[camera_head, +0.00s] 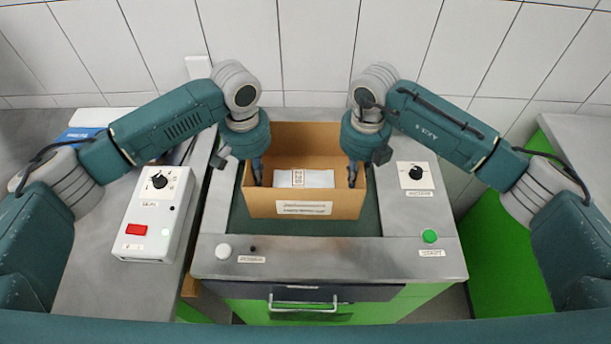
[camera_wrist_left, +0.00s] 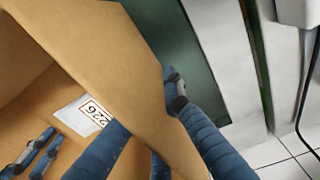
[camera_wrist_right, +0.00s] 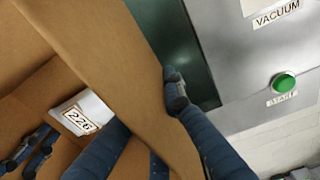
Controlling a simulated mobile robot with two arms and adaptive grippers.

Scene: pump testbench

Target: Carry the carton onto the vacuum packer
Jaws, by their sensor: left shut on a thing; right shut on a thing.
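The carton (camera_head: 305,204) is an open brown box with a white package (camera_head: 304,178) marked 226 inside. It is over the dark recessed bed of the vacuum packer (camera_head: 330,257), a grey-topped machine with a green front; I cannot tell if it touches the bed. My left gripper (camera_head: 258,172) is shut on the carton's left wall, one finger inside and one outside, as the left wrist view (camera_wrist_left: 150,110) shows. My right gripper (camera_head: 353,173) is shut on the right wall in the same way, seen in the right wrist view (camera_wrist_right: 150,110).
A white control box (camera_head: 157,215) with a knob and red switch stands on the left bench. The packer's top has a dial (camera_head: 416,175), a green START button (camera_head: 430,236) and a white button (camera_head: 223,251). A tiled wall (camera_head: 320,50) is behind. A handle (camera_head: 302,304) is in front.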

